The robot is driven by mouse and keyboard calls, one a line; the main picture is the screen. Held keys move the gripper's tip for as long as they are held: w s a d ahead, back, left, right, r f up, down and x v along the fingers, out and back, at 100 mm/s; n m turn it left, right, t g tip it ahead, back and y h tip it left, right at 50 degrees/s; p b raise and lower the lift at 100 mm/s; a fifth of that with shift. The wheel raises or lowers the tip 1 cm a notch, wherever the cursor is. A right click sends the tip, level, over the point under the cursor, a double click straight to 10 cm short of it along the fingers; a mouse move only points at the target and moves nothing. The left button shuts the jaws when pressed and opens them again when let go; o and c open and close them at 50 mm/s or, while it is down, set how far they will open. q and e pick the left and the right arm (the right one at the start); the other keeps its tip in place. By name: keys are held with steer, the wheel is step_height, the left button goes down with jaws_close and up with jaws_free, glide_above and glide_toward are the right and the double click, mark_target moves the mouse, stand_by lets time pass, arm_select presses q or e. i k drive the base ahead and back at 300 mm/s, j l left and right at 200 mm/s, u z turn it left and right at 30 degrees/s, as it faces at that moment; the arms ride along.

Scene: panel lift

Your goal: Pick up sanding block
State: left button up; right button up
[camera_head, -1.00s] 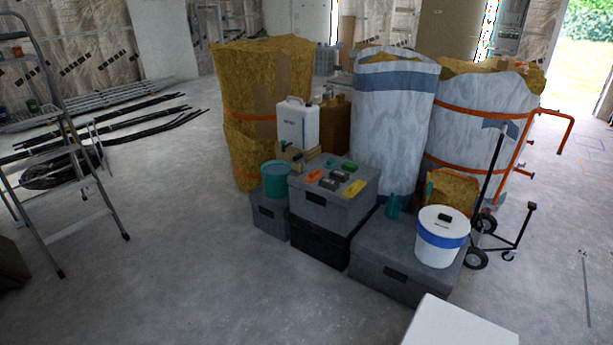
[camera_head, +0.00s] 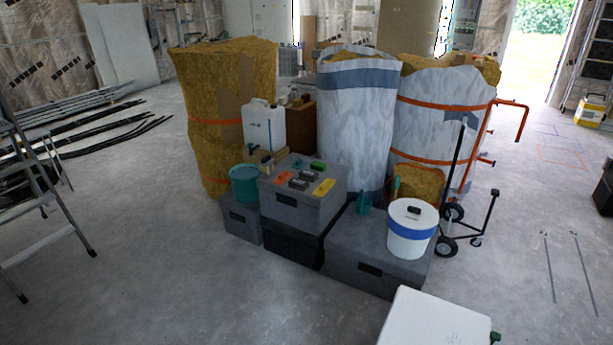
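Several small hand-sized items lie on top of the upper grey box (camera_head: 303,211): an orange one (camera_head: 282,179), a yellow one (camera_head: 323,187), a green one (camera_head: 318,165), and dark grey ones (camera_head: 298,184). A small dark block (camera_head: 414,210) lies on the lid of the white bucket with a blue band (camera_head: 411,241). I cannot tell at this size which of these is the sanding block. Neither of my grippers shows in the view.
A low grey box (camera_head: 345,259) carries the white bucket. A white flat-topped object (camera_head: 435,322) stands at the bottom edge. A wheeled dolly (camera_head: 465,225) is right of the boxes, wrapped rolls (camera_head: 355,120) behind. A stepladder (camera_head: 45,210) stands left. Floor is open left-front and right.

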mark_target(308, 175)
steer(key=i+j, duration=0.6)
steer(key=j, duration=0.15)
steer(key=i+j, duration=0.6)
steer(key=j, duration=0.15)
steer(key=i+l, duration=0.15)
steer(key=i, duration=0.25)
steer(key=i+l, duration=0.2)
steer(key=i, duration=0.25)
steer(key=i+l+u, duration=0.1)
steer(key=i, duration=0.3)
steer(key=i+l, duration=0.25)
steer(key=i, duration=0.15)
steer(key=i+l, duration=0.15)
steer(key=l, duration=0.25)
steer(key=i+l, duration=0.1)
steer(key=l, duration=0.3)
steer(key=i+l, duration=0.15)
steer(key=l, duration=0.3)
